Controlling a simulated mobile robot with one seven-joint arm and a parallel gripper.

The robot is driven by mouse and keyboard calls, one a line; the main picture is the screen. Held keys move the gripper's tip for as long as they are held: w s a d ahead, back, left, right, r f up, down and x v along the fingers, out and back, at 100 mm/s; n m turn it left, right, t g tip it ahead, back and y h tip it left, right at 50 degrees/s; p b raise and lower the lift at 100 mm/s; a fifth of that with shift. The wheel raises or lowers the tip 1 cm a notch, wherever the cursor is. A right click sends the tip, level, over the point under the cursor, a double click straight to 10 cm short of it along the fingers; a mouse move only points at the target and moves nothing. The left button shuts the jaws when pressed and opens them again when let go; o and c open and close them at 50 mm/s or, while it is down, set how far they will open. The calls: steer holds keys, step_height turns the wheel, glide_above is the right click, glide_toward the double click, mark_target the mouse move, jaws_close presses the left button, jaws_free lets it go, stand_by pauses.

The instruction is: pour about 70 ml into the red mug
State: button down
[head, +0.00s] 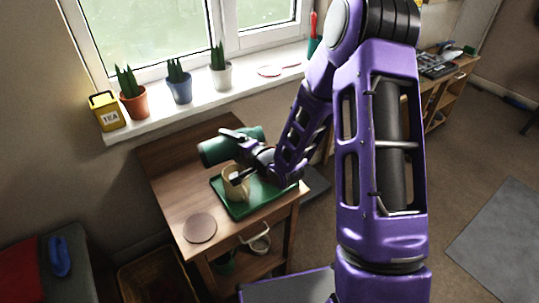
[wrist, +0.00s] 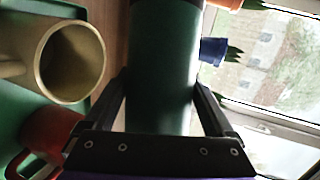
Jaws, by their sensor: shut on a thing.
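My gripper (head: 240,146) is shut on a green flask (head: 218,149), which it holds on its side, close to level, above the table. The flask (wrist: 163,75) also fills the space between my fingers (wrist: 163,92) in the wrist view. I cannot tell where its mouth is or whether liquid comes out. The red mug (wrist: 52,140) shows at the lower left of the wrist view, partly cut off behind my gripper; it is hidden in the head view. A beige mug (head: 234,187) stands upright on the green tray (head: 243,210); its opening shows in the wrist view (wrist: 72,60).
The wooden table (head: 180,195) has a brown round mat (head: 200,228) near its front left. The windowsill behind holds a yellow tea tin (head: 104,111) and potted plants in orange (head: 135,104), blue (head: 180,90) and white (head: 221,76) pots.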

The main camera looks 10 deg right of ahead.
steer(key=shift+r, duration=0.1)
stand_by(0.5)
steer(key=shift+s+a+m+y, duration=0.1)
steer(key=shift+a+m+y, duration=0.2)
steer(key=shift+a+y, duration=0.1)
stand_by(0.7)
steer(key=shift+s+a+n+h, duration=0.2)
steer(key=shift+a+n+h, duration=0.4)
steer(key=shift+n, duration=0.3)
steer(key=shift+n+h+b, duration=0.4)
steer(key=shift+d, duration=0.15)
steer(key=shift+d+r+n+h, duration=0.25)
steer(key=shift+r+n+h, duration=0.1)
steer(key=shift+n+h, duration=0.15)
stand_by(0.5)
